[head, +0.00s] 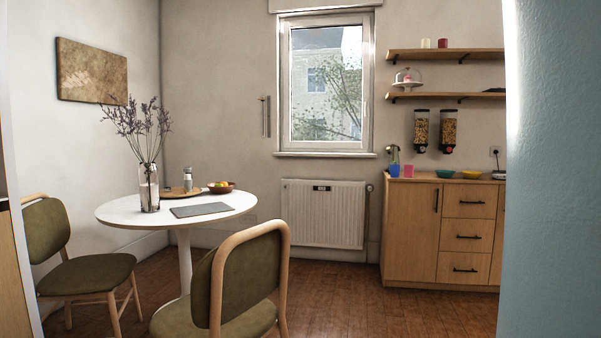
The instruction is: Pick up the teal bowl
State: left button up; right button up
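A small teal bowl (445,173) stands on top of the wooden cabinet (411,228) at the right, against the back wall. It is far off across the room. A yellow bowl (472,174) stands just to its right. Neither of my grippers shows in the head view.
A round white table (121,211) and two green chairs (248,275) (76,257) fill the left. A blue-grey wall edge (552,170) blocks the near right. Blue and pink cups (408,171) stand left of the bowl. Brown floor (345,295) lies open before the cabinet.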

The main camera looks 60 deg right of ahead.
aim_at(441, 174)
jog(key=z, duration=2.9)
jog(key=i+j+u, duration=0.1)
jog(key=i+u, duration=0.35)
jog(key=i, duration=4.2)
